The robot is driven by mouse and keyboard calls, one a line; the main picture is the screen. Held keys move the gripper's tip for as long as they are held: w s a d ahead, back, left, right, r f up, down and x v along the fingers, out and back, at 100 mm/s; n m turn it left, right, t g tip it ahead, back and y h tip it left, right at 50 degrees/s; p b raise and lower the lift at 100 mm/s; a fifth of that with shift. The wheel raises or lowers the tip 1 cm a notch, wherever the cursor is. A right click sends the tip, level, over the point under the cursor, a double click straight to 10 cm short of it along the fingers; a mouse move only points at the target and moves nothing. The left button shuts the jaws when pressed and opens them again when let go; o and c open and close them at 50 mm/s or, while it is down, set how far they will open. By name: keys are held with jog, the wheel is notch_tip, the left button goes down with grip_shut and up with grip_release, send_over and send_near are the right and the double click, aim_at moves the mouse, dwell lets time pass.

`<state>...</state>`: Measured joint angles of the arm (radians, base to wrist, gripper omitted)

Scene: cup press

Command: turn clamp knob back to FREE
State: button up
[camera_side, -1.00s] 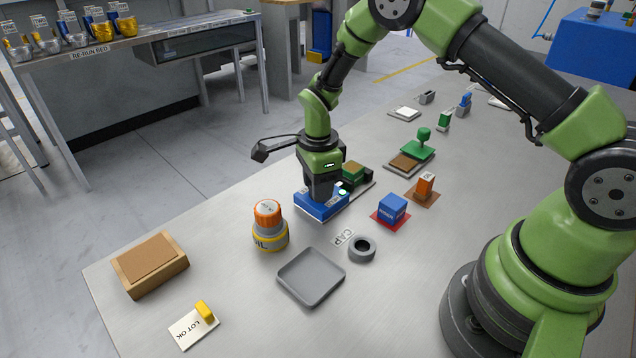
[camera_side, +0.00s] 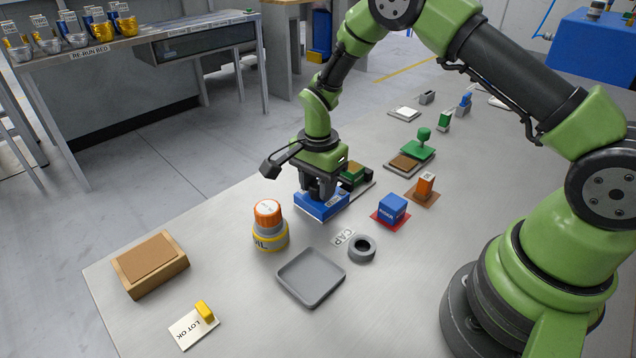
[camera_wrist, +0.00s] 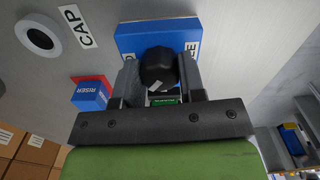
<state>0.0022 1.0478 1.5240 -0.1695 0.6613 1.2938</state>
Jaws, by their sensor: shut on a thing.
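Most of the lettering is covered, so I cannot read which setting the knob points to. In the wrist view my gripper (camera_wrist: 160,80) has one finger on each side of the knob and is shut on it. In the side view my gripper (camera_side: 320,190) points straight down onto the blue block (camera_side: 318,207), and its fingers hide the knob there.
A green fixture (camera_side: 354,174) stands right behind the block. An orange-capped container (camera_side: 268,230) stands to the left.

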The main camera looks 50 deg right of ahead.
jog(key=n, duration=1.4)
jog(key=shift+n, duration=0.3)
jog(key=n, duration=1.1)
dwell(0.4)
jog(key=o, duration=0.9)
jog(key=shift+o, duration=0.2)
jog(key=shift+r, duration=0.15)
